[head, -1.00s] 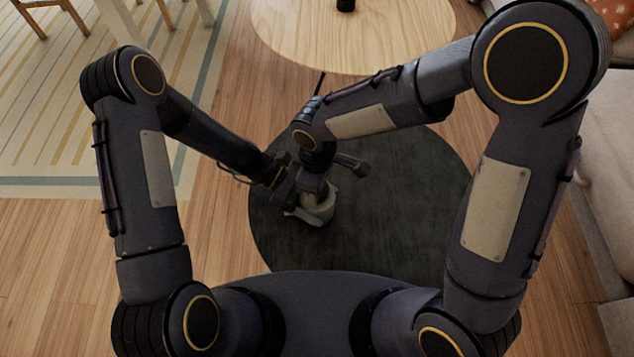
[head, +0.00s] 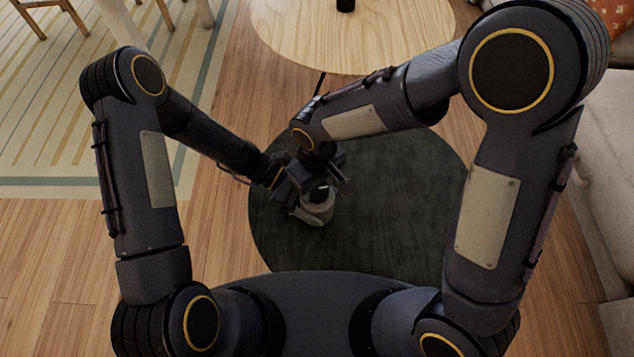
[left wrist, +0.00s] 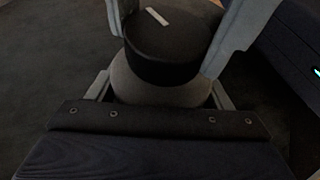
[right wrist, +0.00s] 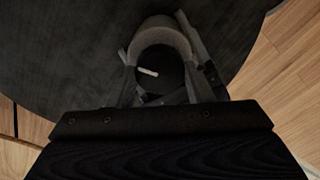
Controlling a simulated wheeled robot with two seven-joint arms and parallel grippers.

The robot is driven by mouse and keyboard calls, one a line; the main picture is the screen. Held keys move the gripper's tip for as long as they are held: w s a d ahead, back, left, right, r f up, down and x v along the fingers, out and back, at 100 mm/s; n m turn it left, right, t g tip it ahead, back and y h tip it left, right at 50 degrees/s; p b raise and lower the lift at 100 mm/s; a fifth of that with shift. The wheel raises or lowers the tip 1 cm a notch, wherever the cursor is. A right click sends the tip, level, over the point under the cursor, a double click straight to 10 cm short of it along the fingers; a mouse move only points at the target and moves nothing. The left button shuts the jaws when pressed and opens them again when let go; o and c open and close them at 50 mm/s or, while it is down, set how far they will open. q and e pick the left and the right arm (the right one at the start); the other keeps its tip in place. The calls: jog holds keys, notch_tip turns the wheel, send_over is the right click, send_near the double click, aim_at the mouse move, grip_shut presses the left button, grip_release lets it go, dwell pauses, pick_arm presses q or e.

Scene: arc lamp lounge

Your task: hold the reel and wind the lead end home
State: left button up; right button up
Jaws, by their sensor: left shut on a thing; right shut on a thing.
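The reel stands upright on a dark round surface (head: 400,210) in the head view. It has a pale grey rounded body (head: 316,215) and a dark drum on top (left wrist: 165,50) with a short white mark. My left gripper (head: 294,197) comes in from the left and is shut on the grey body, low down. My right gripper (head: 324,181) comes from above and is shut on the dark drum, one finger on each side. The right wrist view shows the drum (right wrist: 160,78) inside the grey body's curve. No loose lead end can be made out.
A pale wooden round table (head: 350,35) stands behind. A sofa (head: 605,190) is at the right and a striped rug (head: 90,110) at the left. The dark surface is clear to the right of the reel.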

aim_at(317, 188)
dwell(0.3)
jog(key=o, duration=1)
jog(key=shift+r, duration=0.1)
notch_tip(317, 188, up, 12)
jog(key=shift+f, duration=0.1)
pick_arm(q)
jog(key=o, duration=1.3)
